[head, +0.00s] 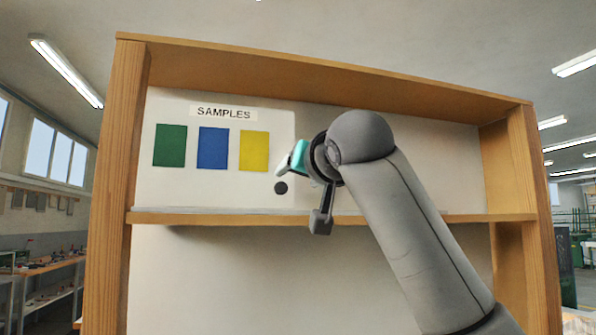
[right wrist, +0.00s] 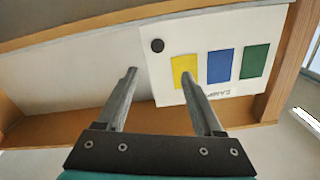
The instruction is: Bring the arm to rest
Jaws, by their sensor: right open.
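My right arm reaches up from the lower right of the head view. Its gripper (head: 285,165) is in front of the upper shelf bay, beside a dark round spot (head: 281,188) on the back panel. In the right wrist view the two grey fingers of this gripper (right wrist: 157,72) stand wide apart with nothing between them. Whether the fingertips touch the panel cannot be told. My left gripper is in neither view.
A wooden shelf unit (head: 320,218) fills the middle. Its sample board (head: 222,185) carries green (head: 170,145), blue (head: 213,148) and yellow (head: 254,151) swatches under a "SAMPLES" label (head: 223,112). The shelf board looks bare. A workbench (head: 45,268) stands far left.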

